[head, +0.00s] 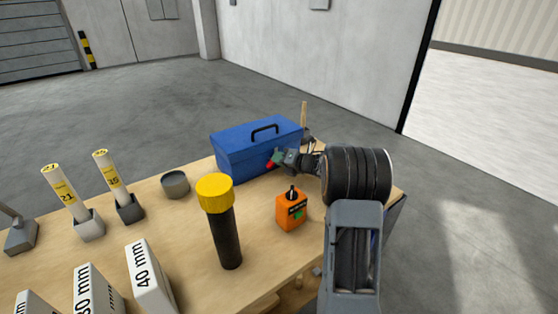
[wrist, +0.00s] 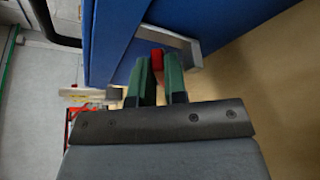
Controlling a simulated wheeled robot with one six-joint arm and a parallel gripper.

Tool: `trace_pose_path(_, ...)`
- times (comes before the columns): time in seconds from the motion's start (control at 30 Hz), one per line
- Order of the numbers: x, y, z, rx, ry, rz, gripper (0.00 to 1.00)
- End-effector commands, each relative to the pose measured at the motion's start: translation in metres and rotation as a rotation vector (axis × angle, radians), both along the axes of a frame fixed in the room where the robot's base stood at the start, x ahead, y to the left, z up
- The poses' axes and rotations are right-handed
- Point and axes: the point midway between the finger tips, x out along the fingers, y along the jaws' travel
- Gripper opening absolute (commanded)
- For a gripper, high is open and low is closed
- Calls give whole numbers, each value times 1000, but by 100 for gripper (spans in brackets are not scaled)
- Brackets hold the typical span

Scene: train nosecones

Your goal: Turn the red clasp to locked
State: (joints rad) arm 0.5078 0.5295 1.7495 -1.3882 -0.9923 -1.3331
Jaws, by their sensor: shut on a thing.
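A blue toolbox (head: 243,152) with a black top handle stands at the back of the wooden table. A red clasp (head: 272,162) sits on its right front face. My gripper (head: 279,160) is at that face. In the wrist view the red clasp (wrist: 158,59) shows between the tips of my gripper's green fingers (wrist: 160,72), which are shut on it. A grey metal bracket (wrist: 180,42) surrounds the clasp against the blue wall. The fingers hide part of the clasp, and I cannot tell its exact turn.
An orange box (head: 291,212) with a black knob stands in front of the toolbox. A black cylinder with a yellow cap (head: 215,194) stands left of it. A grey round tin (head: 175,185), white tubes in holders and white labelled blocks fill the left side.

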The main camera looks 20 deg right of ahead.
Motion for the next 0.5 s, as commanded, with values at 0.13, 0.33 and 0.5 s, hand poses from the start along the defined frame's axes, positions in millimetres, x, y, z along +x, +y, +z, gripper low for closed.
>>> trace_pose_path(0.13,0,-1,-1,27,7,-1,0)
trace_pose_path(0.33,0,-1,-1,35,7,0,0)
trace_pose_path(0.5,0,-1,-1,34,8,-1,0)
